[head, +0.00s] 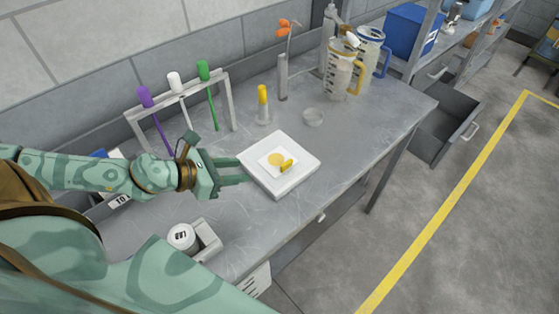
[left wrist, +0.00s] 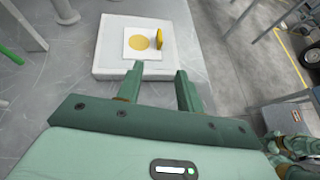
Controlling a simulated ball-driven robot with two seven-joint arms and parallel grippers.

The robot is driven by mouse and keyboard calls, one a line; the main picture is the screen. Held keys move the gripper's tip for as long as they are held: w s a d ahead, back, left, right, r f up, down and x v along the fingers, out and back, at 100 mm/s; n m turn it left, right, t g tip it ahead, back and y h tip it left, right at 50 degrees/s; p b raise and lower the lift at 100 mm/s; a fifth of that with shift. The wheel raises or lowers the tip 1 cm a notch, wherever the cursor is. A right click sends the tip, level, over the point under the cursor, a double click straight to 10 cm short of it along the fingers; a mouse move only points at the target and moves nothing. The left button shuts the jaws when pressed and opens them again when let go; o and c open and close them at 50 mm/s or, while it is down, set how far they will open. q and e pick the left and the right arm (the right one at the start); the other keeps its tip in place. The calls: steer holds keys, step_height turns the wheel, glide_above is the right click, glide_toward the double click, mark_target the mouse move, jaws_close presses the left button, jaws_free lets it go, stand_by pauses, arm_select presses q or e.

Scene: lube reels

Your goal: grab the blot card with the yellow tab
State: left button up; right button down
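The blot card (head: 270,158) is a white square with a yellow round spot. Its raised yellow tab (head: 287,165) stands on the card's right side. The card lies on a thick white square block (head: 283,184) on the grey bench. In the left wrist view the card (left wrist: 136,51) and its tab (left wrist: 159,41) are beyond the fingertips. My left gripper (head: 240,171) is open and empty, with its fingers pointing at the block's left edge. It also shows in the left wrist view (left wrist: 159,72), with a gap between the fingers. My right gripper cannot be made out in the head view.
A rack (head: 180,104) with purple, white and green handled tools stands behind my left arm. Jugs (head: 340,75) stand farther back. A white-lidded container (head: 183,238) sits near the front edge.

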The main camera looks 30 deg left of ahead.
arm_select(q)
glide_toward(282, 165)
steer(key=x, duration=0.4)
steer(key=shift+f, duration=0.4)
steer(key=x, duration=0.5)
steer(key=shift+w+r, duration=0.15)
steer(key=shift+r, duration=0.15)
jaws_close()
